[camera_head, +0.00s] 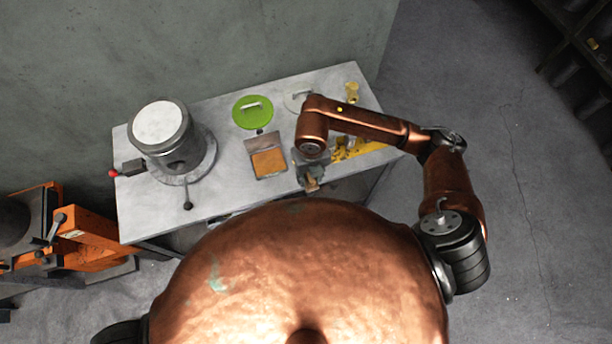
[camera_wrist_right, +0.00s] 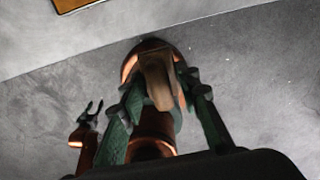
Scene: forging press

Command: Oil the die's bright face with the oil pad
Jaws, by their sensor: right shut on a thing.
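My right gripper (camera_head: 312,178) is shut on a small brown block, probably the oil pad (camera_wrist_right: 157,80), which sticks out between the green-grey fingers in the right wrist view. In the head view the gripper is at the bench's front edge, right of a tray with an orange-brown surface (camera_head: 268,162). A dark metal cylinder with a bright white round top (camera_head: 158,122) stands at the bench's left; I cannot tell whether this top is the die's face. The held block is apart from it. My left gripper (camera_wrist_right: 90,112) shows small in the wrist view, its prongs apart.
The grey bench (camera_head: 225,205) also carries a green disc with a handle (camera_head: 252,112), a pale disc partly behind my right arm, and yellow items (camera_head: 352,92) at the right. A red-knobbed lever (camera_head: 113,173) juts left. Orange machinery (camera_head: 95,250) stands left of the bench.

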